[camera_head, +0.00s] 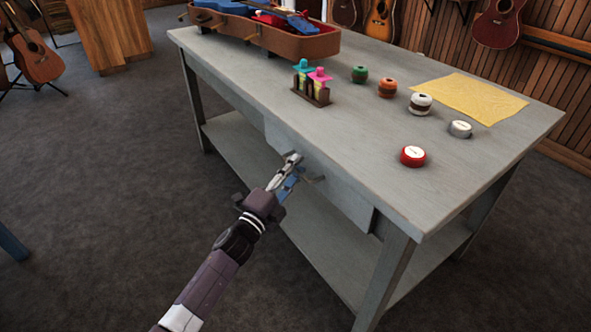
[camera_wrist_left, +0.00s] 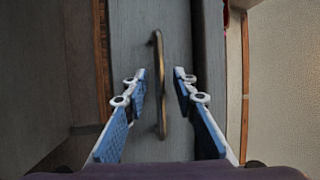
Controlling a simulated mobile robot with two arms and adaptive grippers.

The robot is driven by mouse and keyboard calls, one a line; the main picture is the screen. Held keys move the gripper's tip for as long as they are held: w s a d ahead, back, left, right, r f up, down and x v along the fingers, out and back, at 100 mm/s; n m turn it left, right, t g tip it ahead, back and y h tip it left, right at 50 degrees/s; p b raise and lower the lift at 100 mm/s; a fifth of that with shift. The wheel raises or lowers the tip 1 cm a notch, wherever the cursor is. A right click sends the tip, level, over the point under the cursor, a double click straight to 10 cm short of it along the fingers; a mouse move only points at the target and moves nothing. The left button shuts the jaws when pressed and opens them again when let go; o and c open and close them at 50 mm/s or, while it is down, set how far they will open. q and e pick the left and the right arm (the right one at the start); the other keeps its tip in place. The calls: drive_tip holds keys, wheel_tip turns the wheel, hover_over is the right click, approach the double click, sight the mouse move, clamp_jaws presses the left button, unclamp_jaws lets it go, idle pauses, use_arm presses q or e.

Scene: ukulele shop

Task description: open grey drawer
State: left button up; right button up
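The grey drawer (camera_head: 346,197) is set under the top of the grey table, and its front looks flush or nearly so. It also shows in the left wrist view (camera_wrist_left: 130,35). Its bronze bar handle (camera_wrist_left: 158,60) runs up and down in that view; in the head view only its right end (camera_head: 316,179) shows beside my fingers. My left gripper (camera_head: 293,164) is at the drawer front. In the left wrist view its two blue-padded fingers (camera_wrist_left: 160,77) are apart, one on each side of the handle, with gaps visible. My right gripper is out of view.
The grey table (camera_head: 210,50) carries an open brown case (camera_head: 300,42), a small rack (camera_head: 311,92) with coloured pieces, several small round tins and spools, and a yellow cloth (camera_head: 468,97). A lower shelf (camera_head: 240,150) lies below the drawer. The floor in front is clear.

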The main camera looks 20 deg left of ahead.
use_arm(q)
drive_tip(key=shift+w, duration=0.1)
clamp_jaws()
idle(0.5)
